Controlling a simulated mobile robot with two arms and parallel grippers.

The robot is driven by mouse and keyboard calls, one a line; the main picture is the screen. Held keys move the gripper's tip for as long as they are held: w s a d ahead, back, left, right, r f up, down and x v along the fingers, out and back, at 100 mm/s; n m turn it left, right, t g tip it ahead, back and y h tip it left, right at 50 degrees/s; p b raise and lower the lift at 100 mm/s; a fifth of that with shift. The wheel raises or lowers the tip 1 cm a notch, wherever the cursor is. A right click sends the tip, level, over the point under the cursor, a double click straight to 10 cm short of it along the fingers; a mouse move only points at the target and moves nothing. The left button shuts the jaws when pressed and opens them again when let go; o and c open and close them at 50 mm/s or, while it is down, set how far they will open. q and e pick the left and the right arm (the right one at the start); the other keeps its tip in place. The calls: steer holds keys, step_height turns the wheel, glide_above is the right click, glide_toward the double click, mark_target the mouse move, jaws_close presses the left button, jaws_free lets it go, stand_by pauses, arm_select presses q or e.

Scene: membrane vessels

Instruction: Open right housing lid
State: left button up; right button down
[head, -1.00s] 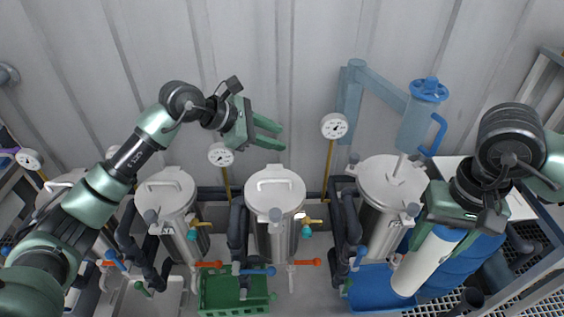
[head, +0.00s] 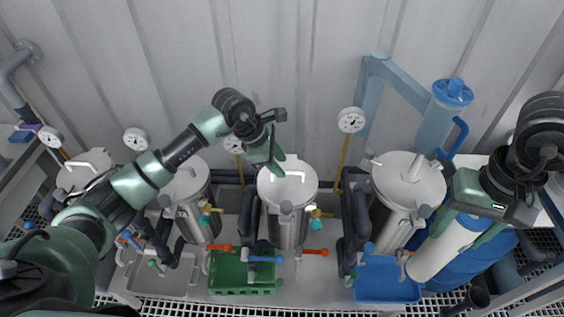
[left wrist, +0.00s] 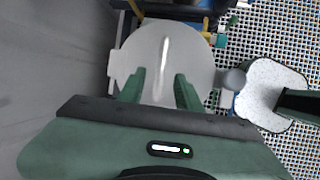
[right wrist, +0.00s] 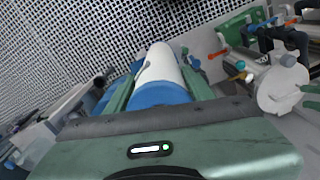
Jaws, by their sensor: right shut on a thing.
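The housing under my left gripper is a steel cylinder with a round closed lid (head: 300,187) and a bar handle (head: 287,173). My left gripper (head: 272,165) is open and points down over this lid. In the left wrist view, the fingers (left wrist: 158,90) lie either side of the lower end of the handle (left wrist: 164,62), apparently clear of it. Another lidded housing (head: 412,177) stands farther right, its lid closed. My right gripper (head: 458,232) is shut on a white cylinder with blue ends (head: 440,250); its blue near end (right wrist: 160,95) shows between the fingers.
More housings (head: 186,180) stand to the left. Gauges (head: 351,120) on yellow stems rise behind. A green crate (head: 240,275) and a blue tray (head: 385,285) lie in front. A blue-capped upright column (head: 440,125) is at the back right.

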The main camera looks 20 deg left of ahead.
mark_target(288, 177)
arm_select(q)
steer(key=shift+x, duration=1.1)
jaws_close()
steer(key=shift+r, duration=0.1)
stand_by(0.6)
